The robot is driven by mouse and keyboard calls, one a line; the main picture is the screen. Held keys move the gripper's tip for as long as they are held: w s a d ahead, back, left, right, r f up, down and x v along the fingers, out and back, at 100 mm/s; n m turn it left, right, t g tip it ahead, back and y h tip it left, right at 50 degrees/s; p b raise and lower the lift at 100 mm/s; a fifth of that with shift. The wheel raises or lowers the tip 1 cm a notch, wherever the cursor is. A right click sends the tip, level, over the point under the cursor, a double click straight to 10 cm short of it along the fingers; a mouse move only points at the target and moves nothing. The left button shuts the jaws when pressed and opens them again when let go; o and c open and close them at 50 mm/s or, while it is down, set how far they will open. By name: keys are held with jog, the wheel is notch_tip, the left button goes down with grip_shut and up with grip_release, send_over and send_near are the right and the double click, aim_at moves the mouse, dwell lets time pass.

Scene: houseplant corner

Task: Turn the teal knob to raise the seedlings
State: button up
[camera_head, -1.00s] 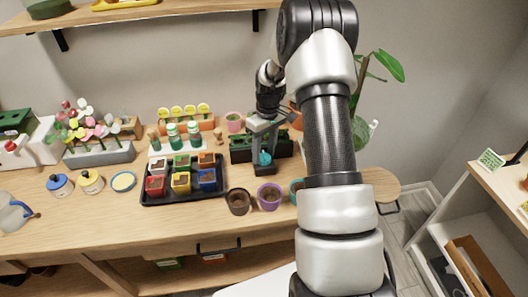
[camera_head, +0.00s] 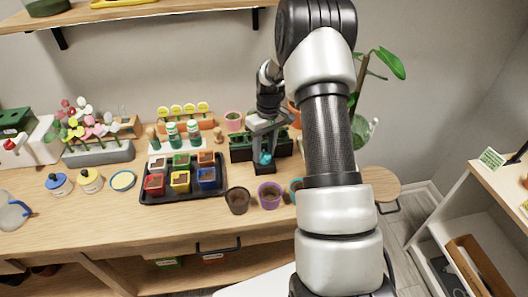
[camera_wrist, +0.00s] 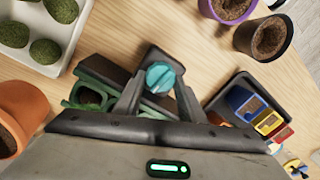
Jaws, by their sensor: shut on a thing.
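The teal knob (camera_wrist: 160,77) sits on a dark block and shows between my fingers in the wrist view. It also shows as a small teal spot in the head view (camera_head: 264,158). My gripper (camera_wrist: 158,92) is shut on the knob, one finger on each side. The dark green seedling planter (camera_wrist: 90,94) lies beside and behind my gripper, partly hidden by it. In the head view the planter (camera_head: 240,148) stands near the back of the wooden bench. The seedlings themselves are mostly hidden or too small to make out.
A black tray (camera_head: 150,199) with several coloured pots stands left of the planter. A terracotta pot (camera_wrist: 18,112) and a white tray of moss balls (camera_wrist: 62,50) are close by in the wrist view.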

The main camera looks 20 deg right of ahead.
jog(key=m+b, duration=0.1)
jog(key=m, duration=0.3)
jog(key=shift+d, duration=0.1)
jog(key=m+b, duration=0.1)
jog(key=m, duration=0.3)
jog(key=shift+t, duration=0.3)
jog(key=m, duration=0.3)
jog(key=shift+s+m, duration=0.15)
jog(key=shift+m, duration=0.15)
jog(key=shift+m+h, duration=0.3)
jog(key=shift+m, duration=1.5)
jog(key=o, duration=0.8)
jog(key=shift+c, duration=0.2)
